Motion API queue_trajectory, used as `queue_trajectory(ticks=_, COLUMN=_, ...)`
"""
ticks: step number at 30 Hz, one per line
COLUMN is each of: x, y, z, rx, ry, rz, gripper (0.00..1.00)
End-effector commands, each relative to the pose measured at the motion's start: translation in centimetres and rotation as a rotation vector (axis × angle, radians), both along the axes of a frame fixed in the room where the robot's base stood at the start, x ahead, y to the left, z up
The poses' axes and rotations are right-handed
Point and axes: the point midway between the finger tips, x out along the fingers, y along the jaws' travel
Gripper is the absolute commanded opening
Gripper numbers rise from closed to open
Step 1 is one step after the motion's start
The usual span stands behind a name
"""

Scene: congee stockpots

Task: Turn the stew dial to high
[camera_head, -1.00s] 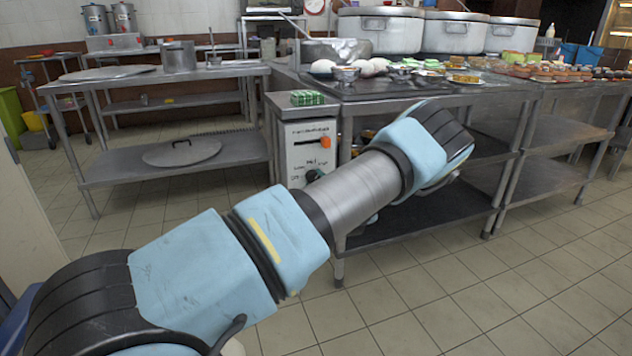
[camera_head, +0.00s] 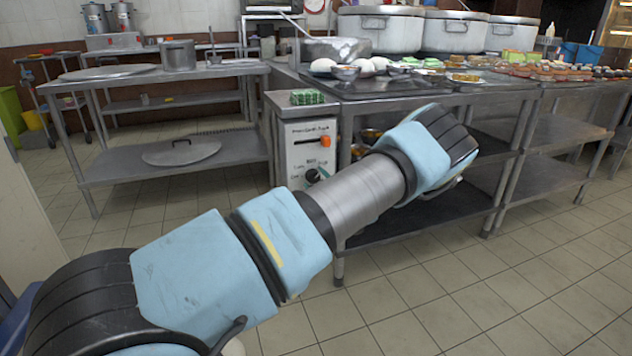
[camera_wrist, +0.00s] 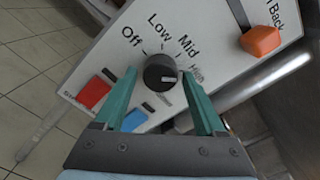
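In the wrist view the black round stew dial (camera_wrist: 160,73) sits on a white panel (camera_wrist: 108,62) with the labels Off, Low, Mid and High around it. A small pale mark shows on the dial's right side; I cannot tell exactly which label it points to. My gripper (camera_wrist: 159,76) has its two green fingers apart, one on each side of the dial. I cannot tell whether they touch it. In the head view the dial (camera_head: 312,176) shows on the panel's front, just above my arm. My gripper is hidden there.
An orange lever (camera_wrist: 262,40) sticks out from the panel right of the dial. A red switch (camera_wrist: 94,93) lies to the left. A steel counter (camera_head: 420,92) with food and large pots adjoins the panel. Open tiled floor (camera_head: 470,290) lies in front.

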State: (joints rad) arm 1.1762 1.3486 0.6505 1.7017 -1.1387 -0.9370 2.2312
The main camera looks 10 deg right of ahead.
Motion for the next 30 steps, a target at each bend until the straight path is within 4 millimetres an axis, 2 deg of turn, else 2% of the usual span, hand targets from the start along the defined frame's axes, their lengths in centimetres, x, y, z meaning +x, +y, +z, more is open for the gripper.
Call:
queue_trajectory(ticks=1, x=0.0, y=0.0, z=0.0, rx=0.0, ry=0.0, rz=0.0, gripper=0.79)
queue_trajectory(ticks=3, x=0.0, y=0.0, z=0.0, rx=-0.001, ry=-0.001, rz=0.001, gripper=0.85)
queue_trajectory(ticks=11, x=-0.1, y=0.0, z=0.0, rx=-0.001, ry=-0.001, rz=0.001, gripper=0.85)
queue_trajectory(ticks=14, x=-0.8, y=-0.1, z=0.1, rx=-0.001, ry=0.0, rz=0.0, gripper=0.85)
queue_trajectory(ticks=17, x=-2.3, y=-0.4, z=0.1, rx=-0.001, ry=0.001, rz=-0.001, gripper=0.85)
queue_trajectory(ticks=24, x=-7.0, y=-1.0, z=0.1, rx=0.0, ry=0.001, rz=-0.002, gripper=0.85)
queue_trajectory(ticks=30, x=-9.8, y=-1.3, z=0.1, rx=-0.001, ry=0.0, rz=-0.001, gripper=0.85)
